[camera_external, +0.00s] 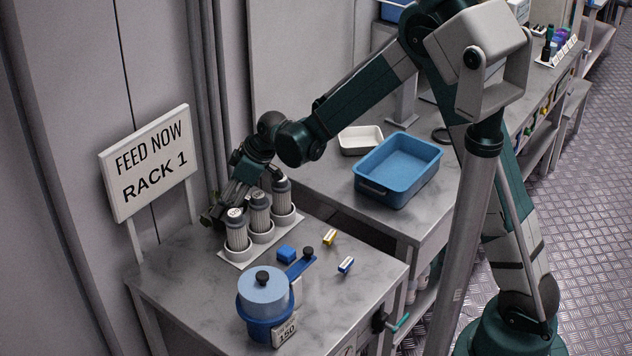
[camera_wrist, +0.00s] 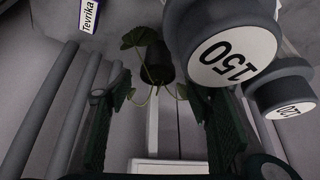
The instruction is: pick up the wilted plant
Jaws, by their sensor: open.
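The wilted plant shows in the wrist view as a dark pot (camera_wrist: 158,66) with drooping green leaves and thin bent stems. It is between and just beyond the fingertips of my gripper (camera_wrist: 150,95). The fingers stand apart, one on each side, and do not visibly close on it. In the external view my gripper (camera_external: 226,195) reaches down at the back left of the table, behind the rack of grey canisters. There the plant is mostly hidden and hard to tell from the dark fingers.
Canister lids marked 150 (camera_wrist: 236,57) and 120 (camera_wrist: 291,110) crowd the gripper's right in the wrist view. The rack's white base (camera_external: 240,252) stands in front. A sign (camera_external: 151,163) reads FEED NOW RACK 1. A blue pot (camera_external: 265,300) and small blocks stand nearer; a blue bin (camera_external: 424,178) sits right.

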